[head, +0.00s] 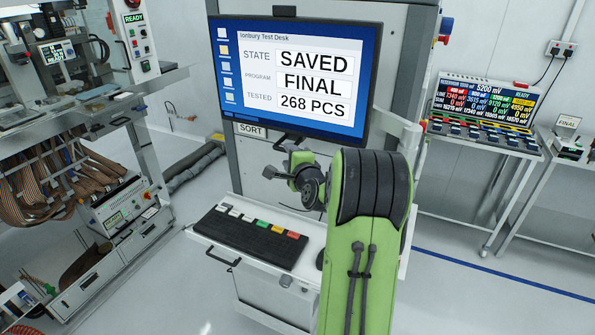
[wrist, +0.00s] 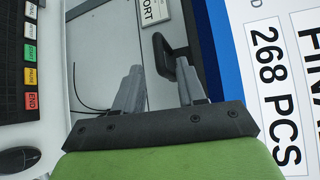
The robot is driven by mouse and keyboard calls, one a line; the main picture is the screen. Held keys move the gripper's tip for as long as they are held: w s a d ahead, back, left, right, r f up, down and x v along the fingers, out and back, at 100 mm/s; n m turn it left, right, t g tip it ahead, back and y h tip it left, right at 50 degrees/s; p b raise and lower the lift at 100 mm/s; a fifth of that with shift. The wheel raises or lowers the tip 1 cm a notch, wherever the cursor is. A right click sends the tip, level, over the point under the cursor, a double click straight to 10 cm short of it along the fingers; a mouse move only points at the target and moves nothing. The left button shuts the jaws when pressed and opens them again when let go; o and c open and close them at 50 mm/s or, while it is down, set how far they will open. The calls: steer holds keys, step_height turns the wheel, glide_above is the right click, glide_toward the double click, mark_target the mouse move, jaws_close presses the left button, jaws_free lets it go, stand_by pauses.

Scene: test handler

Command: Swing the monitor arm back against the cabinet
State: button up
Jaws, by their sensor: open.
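The monitor (head: 365,75) stands in front of the cabinet (head: 402,60), its lit screen reading SAVED, FINAL and 268 PCS. A pale bracket, seemingly part of the monitor arm (head: 400,128), shows at the monitor's right edge; the rest is hidden. A black handle (wrist: 172,62) hangs at the monitor's lower edge. My gripper (head: 274,161) is below that edge in the head view. In the wrist view my gripper (wrist: 162,80) is open, with two grey fingers apart. The handle appears near the fingertips, between them in the picture; I see no clear contact.
A keyboard (head: 250,237) with coloured keys lies on the pull-out shelf (head: 225,252) below. A mouse (wrist: 18,159) lies near it. A test machine (head: 75,130) stands at left. A bench with a meter panel (head: 485,103) stands at right. The floor between is clear.

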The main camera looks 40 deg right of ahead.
steer(key=b+v, duration=0.1)
steer(key=v, duration=0.6)
steer(key=shift+s+a, duration=0.2)
steer(key=shift+s, duration=0.2)
steer(key=s+a+n+g+y, duration=0.25)
steer(key=a+n, duration=0.55)
steer(key=a, duration=0.5)
steer(key=s+a+n+g+y, duration=0.15)
steer(key=a+n+y, duration=0.25)
steer(key=a+n, duration=0.6)
steer(key=s+a+f+n+g, duration=0.1)
steer(key=s+a+n+g, duration=0.1)
steer(key=s, duration=0.6)
steer(key=s+a+f+n+g, duration=0.2)
steer(key=s+a, duration=0.4)
steer(key=s, duration=0.3)
steer(key=n+g, duration=0.1)
steer(key=n, duration=0.1)
steer(key=shift+f+n+y, duration=0.25)
steer(key=shift+n+y, duration=0.1)
steer(key=shift+n, duration=0.05)
steer(key=shift+w, duration=0.1)
